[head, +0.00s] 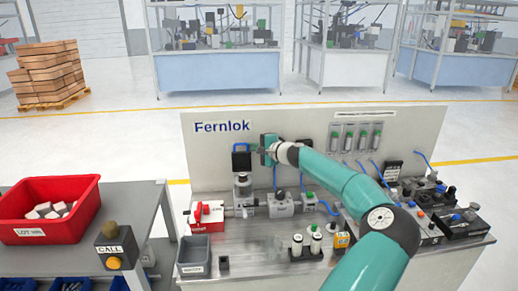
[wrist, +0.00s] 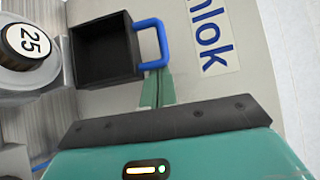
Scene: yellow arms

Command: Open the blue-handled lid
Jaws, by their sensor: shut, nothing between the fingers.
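The blue-handled lid is a black, square, hollow piece (head: 241,162) that stands upright above the grey fixture in the head view. Its dark hollow side (wrist: 103,48) faces the camera in the wrist view. Its blue U-shaped handle (head: 241,146) is along the top edge; it also shows in the wrist view (wrist: 163,40). My gripper (head: 263,150) is just right of the lid in the head view. Its teal fingers (wrist: 158,84) are shut and empty, with their tips close to the handle's lower leg. I cannot tell whether they touch it.
The Fernlok back panel (head: 215,160) rises close behind. A red block (head: 207,213), a grey bin (head: 195,253) and small vials (head: 316,243) stand on the bench.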

